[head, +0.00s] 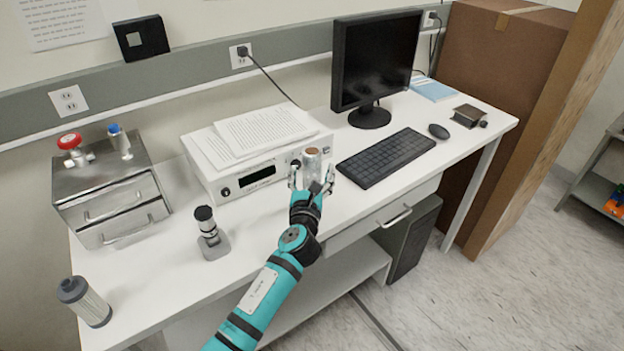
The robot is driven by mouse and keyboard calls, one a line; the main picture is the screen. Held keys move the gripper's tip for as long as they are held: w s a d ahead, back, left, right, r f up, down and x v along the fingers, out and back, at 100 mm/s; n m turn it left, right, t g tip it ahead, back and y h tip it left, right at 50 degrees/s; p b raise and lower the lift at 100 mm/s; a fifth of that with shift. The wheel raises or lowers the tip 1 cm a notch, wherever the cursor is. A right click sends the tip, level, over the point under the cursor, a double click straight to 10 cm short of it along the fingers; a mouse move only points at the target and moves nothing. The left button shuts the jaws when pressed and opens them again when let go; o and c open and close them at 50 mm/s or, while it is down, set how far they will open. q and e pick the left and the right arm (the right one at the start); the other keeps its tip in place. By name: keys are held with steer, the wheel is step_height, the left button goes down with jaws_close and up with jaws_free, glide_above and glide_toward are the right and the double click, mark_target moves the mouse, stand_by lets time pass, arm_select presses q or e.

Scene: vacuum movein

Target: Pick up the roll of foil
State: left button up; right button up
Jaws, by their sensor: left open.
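The roll of foil (312,160) stands upright on the white desk, in front of the white instrument's right end. Its brown core end faces up and its side looks silvery. My left gripper (312,180) is open, with its fingers at the near side of the roll, one toward each side. I cannot tell whether the fingers touch it. The gripper hides the lower part of the roll. My right gripper is not in view.
The white instrument (236,185) with papers on top stands behind and left of the roll. A black keyboard (385,157) and a monitor (372,62) are to the right. A small grey device (212,240) stands to the left. The desk front is mostly clear.

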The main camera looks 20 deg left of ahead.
arm_select(q)
steer(key=shift+w, duration=0.45)
steer(key=shift+s, duration=0.1)
steer(key=shift+c, duration=0.3)
steer(key=shift+c, duration=1.2)
jaws_close()
